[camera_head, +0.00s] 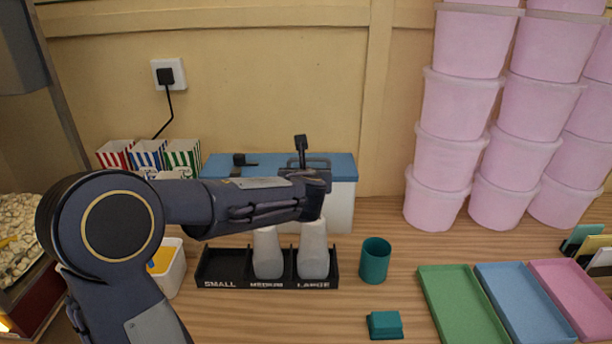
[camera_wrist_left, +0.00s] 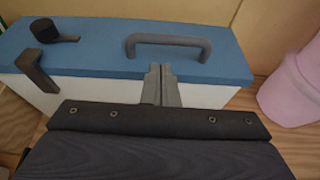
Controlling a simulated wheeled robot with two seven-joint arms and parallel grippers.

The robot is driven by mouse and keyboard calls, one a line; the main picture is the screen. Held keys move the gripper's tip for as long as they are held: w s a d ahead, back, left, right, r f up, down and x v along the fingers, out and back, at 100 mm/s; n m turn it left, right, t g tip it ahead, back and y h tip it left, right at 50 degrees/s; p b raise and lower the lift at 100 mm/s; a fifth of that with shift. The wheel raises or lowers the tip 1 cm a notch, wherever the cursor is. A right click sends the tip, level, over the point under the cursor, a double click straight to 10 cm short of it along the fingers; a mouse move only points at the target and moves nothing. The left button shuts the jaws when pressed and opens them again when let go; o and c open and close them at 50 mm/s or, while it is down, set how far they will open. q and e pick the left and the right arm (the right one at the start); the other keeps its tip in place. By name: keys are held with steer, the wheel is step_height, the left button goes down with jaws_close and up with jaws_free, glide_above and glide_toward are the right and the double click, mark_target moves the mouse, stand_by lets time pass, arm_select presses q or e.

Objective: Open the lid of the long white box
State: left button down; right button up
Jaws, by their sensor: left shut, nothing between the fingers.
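The long white box (camera_head: 341,205) stands at the back of the counter against the wall. Its blue lid (camera_head: 345,167) lies flat and closed on top. The wrist view shows the blue lid (camera_wrist_left: 90,50), its dark arched handle (camera_wrist_left: 165,40) and the white front (camera_wrist_left: 115,93). My left gripper (camera_head: 301,146) reaches across from the left to the box and hides part of its front. In the wrist view the left gripper's fingers (camera_wrist_left: 161,75) are together and empty, in line with the handle and apart from it. My right gripper is not in view.
A black knob (camera_wrist_left: 48,31) and a dark bracket (camera_wrist_left: 36,70) are on the lid's left. In front stand a black rack (camera_head: 225,262) with pale cups, a teal cup (camera_head: 375,262) and a teal block (camera_head: 385,325). Pink tubs (camera_head: 437,205) are stacked right; striped boxes (camera_head: 183,152) stand left.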

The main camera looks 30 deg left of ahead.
arm_select(q)
steer(key=x, duration=0.3)
steer(key=shift+w+a+f, duration=0.15)
steer(key=shift+w+a, duration=0.1)
steer(key=shift+w, duration=0.05)
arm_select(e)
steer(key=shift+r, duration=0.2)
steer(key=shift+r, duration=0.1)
